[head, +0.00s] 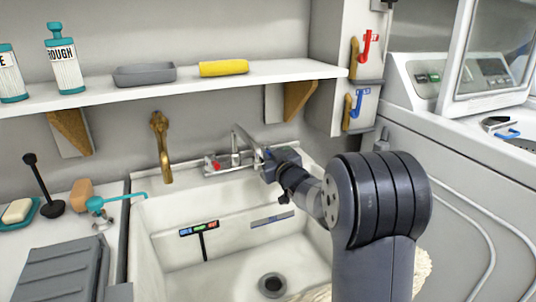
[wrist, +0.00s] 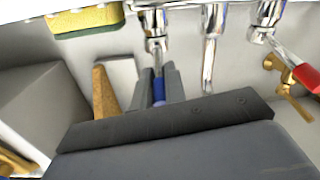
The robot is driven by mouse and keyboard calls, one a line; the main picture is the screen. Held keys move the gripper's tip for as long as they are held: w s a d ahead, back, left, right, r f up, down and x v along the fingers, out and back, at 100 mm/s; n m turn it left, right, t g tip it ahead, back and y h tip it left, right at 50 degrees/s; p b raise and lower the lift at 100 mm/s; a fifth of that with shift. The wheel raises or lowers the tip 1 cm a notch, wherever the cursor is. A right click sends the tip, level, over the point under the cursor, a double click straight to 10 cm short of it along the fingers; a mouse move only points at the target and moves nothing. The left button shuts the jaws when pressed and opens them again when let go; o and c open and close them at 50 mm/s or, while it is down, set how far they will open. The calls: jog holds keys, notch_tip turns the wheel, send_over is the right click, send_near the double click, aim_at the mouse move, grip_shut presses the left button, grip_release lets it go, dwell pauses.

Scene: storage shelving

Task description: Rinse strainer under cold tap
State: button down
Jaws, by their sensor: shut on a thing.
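My gripper (head: 268,166) is at the right side of the chrome faucet (head: 236,150) above the white sink (head: 160,250). In the wrist view, my gripper's fingers (wrist: 159,88) are shut on the blue cold tap handle (wrist: 158,90). The red hot tap handle (head: 215,165) is on the faucet's left side in the head view. It also shows at the right in the wrist view (wrist: 308,77). No water is seen from the spout (wrist: 211,60). A teal piece with a round end and thin arm (head: 96,204) lies at the sink's left edge; I cannot tell if it is the strainer.
A brass hook-shaped fixture (head: 160,145) stands behind the sink. The drain (head: 272,284) is in the basin. A white machine (head: 450,90) stands right.

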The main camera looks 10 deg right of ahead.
jog(key=n+y+p, duration=0.1)
jog(key=p, duration=0.1)
jog(key=d+n+g+y+p, duration=0.1)
jog(key=y+p, duration=0.1)
jog(key=d+n+y+p, duration=0.1)
jog(key=p, duration=0.2)
jog(key=shift+w+r+g, duration=0.1)
jog(key=shift+w+g, duration=0.2)
jog(key=shift+w, duration=0.1)
jog(key=c, duration=1.5)
grip_release()
jog(key=shift+o, duration=0.2)
jog(key=p+v, duration=0.1)
jog(key=v, duration=1)
jog(key=shift+w, duration=0.15)
